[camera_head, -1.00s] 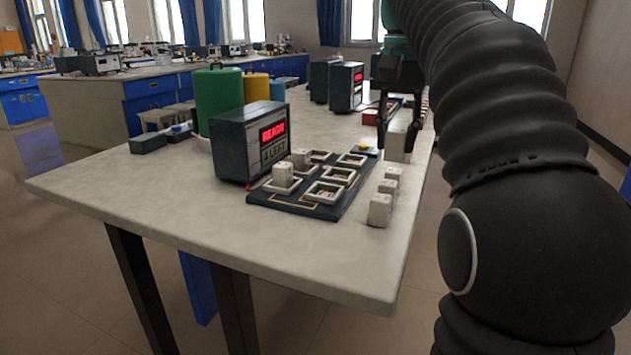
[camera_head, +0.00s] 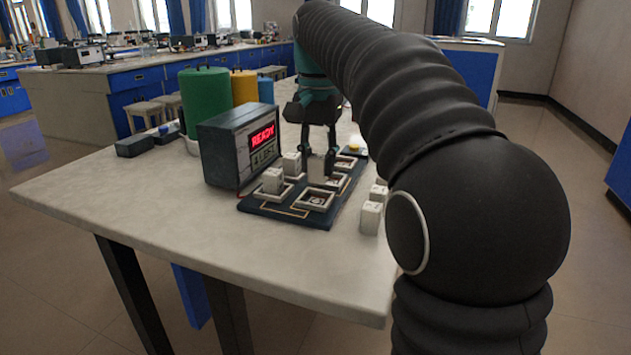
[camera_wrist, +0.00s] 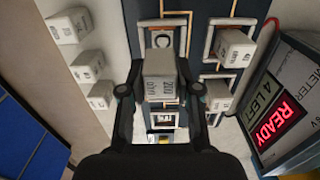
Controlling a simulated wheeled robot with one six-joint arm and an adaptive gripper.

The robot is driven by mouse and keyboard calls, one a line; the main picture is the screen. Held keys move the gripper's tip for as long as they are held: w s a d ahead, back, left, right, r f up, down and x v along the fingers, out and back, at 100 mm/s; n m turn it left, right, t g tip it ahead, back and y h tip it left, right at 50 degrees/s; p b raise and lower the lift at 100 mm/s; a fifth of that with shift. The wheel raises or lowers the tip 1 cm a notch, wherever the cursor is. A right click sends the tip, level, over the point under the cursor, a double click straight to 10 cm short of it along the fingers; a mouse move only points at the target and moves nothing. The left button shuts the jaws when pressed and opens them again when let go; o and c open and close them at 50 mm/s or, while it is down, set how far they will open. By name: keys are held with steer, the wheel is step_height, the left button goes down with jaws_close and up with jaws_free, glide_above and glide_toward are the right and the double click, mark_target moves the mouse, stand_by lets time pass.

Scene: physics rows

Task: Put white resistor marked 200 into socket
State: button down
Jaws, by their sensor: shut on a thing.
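My gripper (camera_head: 318,160) is shut on the white resistor marked 200 (camera_wrist: 160,70), one finger on each side of it in the wrist view. The held resistor also shows in the head view (camera_head: 317,171), over the right column of sockets on the dark board (camera_head: 256,207). An empty square socket (camera_head: 315,201) lies nearer the head camera than the held resistor; it also shows in the wrist view (camera_wrist: 167,38). The socket directly beneath is partly hidden. I cannot tell whether the resistor touches it.
Two white resistors (camera_head: 272,181) (camera_head: 291,162) stand in the board's left column. Several loose white resistors (camera_wrist: 86,67) stand right of the board in the head view. A meter reading READY, 4 LEFT (camera_head: 232,150) stands left of the board. Green (camera_head: 206,102) and yellow (camera_head: 244,88) cylinders stand behind.

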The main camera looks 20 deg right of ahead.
mark_target(316, 181)
steer(key=shift+a+f, duration=0.3)
steer(key=shift+f, duration=0.25)
steer(key=shift+f+b, duration=0.4)
steer(key=shift+f, duration=1.2)
steer(key=shift+f, duration=0.2)
steer(key=c, duration=0.8)
jaws_free()
step_height(316, 181, up, 12)
steer(key=shift+r+p, duration=0.2)
steer(key=shift+p, duration=0.3)
